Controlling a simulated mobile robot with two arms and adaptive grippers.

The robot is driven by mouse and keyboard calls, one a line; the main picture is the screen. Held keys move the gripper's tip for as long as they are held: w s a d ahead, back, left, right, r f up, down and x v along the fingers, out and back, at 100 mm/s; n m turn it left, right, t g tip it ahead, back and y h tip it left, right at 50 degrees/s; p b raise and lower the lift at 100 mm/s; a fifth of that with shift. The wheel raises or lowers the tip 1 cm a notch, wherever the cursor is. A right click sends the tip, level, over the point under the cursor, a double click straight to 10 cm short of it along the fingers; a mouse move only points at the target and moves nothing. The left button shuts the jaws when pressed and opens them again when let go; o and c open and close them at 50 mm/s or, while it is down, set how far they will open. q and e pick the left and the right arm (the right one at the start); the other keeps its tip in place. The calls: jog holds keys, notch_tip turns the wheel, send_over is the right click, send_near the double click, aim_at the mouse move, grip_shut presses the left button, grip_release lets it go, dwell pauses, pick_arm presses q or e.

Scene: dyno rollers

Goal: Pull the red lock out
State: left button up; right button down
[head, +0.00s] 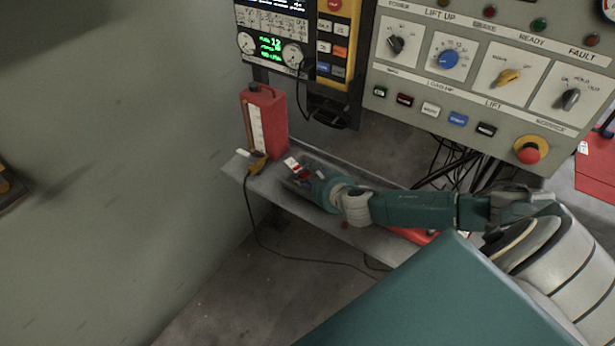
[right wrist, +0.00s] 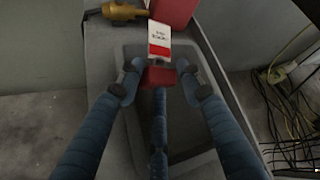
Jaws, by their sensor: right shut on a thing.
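The red lock (right wrist: 158,77) is between the fingertips of my right gripper (right wrist: 157,84) in the right wrist view. A white and red tag (right wrist: 159,40) stands up just beyond it. In the head view my right gripper (head: 302,180) is low over the grey shelf (head: 365,238), with the tag (head: 292,164) and a bit of the red lock (head: 304,174) at its tip. The fingers are shut on the lock. They hide parts of it, and I cannot tell whether it touches the shelf. My left gripper is not in view.
A red canister (head: 268,120) stands at the shelf's far left end. A yellow plug (head: 258,163) with a black cable lies beside it. A control panel (head: 470,85) with knobs and a red stop button hangs above. Loose cables (head: 450,160) run behind my right arm.

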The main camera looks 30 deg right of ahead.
jog(key=c, duration=0.9)
grip_release()
jog(key=shift+c, duration=0.2)
jog(key=v, duration=1.2)
